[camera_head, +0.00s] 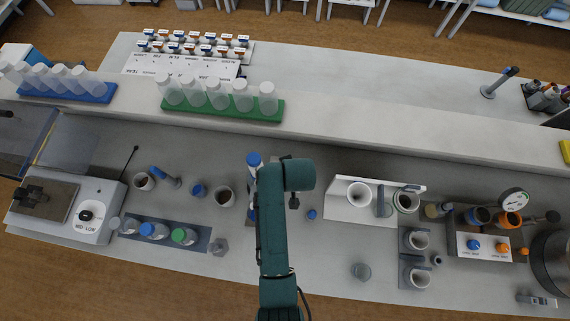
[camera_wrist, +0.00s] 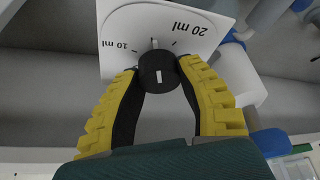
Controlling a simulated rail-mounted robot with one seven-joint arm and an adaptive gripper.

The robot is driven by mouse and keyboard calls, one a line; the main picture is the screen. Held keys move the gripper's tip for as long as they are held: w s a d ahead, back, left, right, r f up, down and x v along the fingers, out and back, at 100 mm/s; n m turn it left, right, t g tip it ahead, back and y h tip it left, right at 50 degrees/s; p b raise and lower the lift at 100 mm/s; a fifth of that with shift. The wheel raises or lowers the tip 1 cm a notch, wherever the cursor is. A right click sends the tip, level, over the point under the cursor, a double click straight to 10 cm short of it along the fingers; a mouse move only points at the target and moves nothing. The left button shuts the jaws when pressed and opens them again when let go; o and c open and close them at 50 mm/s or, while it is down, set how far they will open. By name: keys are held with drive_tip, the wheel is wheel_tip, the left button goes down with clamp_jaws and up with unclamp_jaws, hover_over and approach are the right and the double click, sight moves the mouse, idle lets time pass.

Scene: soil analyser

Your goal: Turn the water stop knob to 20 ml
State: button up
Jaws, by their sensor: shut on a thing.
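The water stop knob (camera_wrist: 157,70) is a round black knob with a short white mark on its face, in the wrist view. It sits in front of a white dial plate (camera_wrist: 118,28) printed "10 ml" on the left and "20 ml" on the right, with short ticks. The white mark stands almost upright in the picture; I cannot tell exactly which value it indicates. My gripper (camera_wrist: 163,78), with yellow ribbed fingers and black inner pads, is shut on the knob, one finger on each side. In the head view my arm hides the knob and dial.
A blue-capped white apparatus (camera_head: 254,160) stands beside my arm. Bottles in a dark rack (camera_head: 130,236) stand left; a white stand with funnels (camera_head: 340,207) stands right. The raised shelf behind holds a green tube rack (camera_head: 240,112). Some counter space in front of the white stand is clear.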

drive_tip(key=m, duration=0.2)
drive_tip(key=m+h, duration=0.1)
drive_tip(key=m, duration=0.1)
drive_tip(key=shift+s+f+m+h+p, duration=0.15)
drive_tip(key=shift+f+m+h+p, duration=0.05)
drive_tip(key=shift+m+h+p, duration=0.15)
drive_tip(key=shift+m+h, duration=0.75)
drive_tip(key=shift+m, duration=1.2)
drive_tip(key=o, duration=1.2)
drive_tip(key=shift+r, duration=0.1)
